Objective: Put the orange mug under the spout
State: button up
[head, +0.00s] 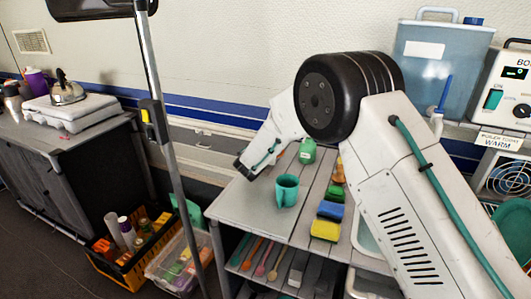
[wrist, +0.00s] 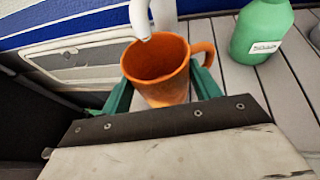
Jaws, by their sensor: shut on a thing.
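The orange mug (wrist: 165,92) is upright in the wrist view, its open top showing and its handle to the right. The green fingers of my gripper (wrist: 163,88) are shut on it, one on each side. A white spout (wrist: 142,18) comes down at the mug's far rim, its tip overlapping the rim's left part in the picture. The height gap between tip and rim cannot be told. In the head view my arm hides most or all of the mug and the spout.
A green bottle (wrist: 262,30) stands right of the mug. On the slatted table (head: 240,205) are a teal mug (head: 287,190) and blue and yellow sponges (head: 325,230). A blue water container (head: 425,65) stands behind my arm. A pole (head: 165,130) rises left of the table.

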jog(key=shift+s+a+f, duration=0.4)
jog(key=shift+f, duration=0.25)
jog(key=shift+w+d, duration=0.15)
jog(key=shift+d, duration=0.3)
jog(key=shift+f, duration=0.1)
jog(key=o, duration=1)
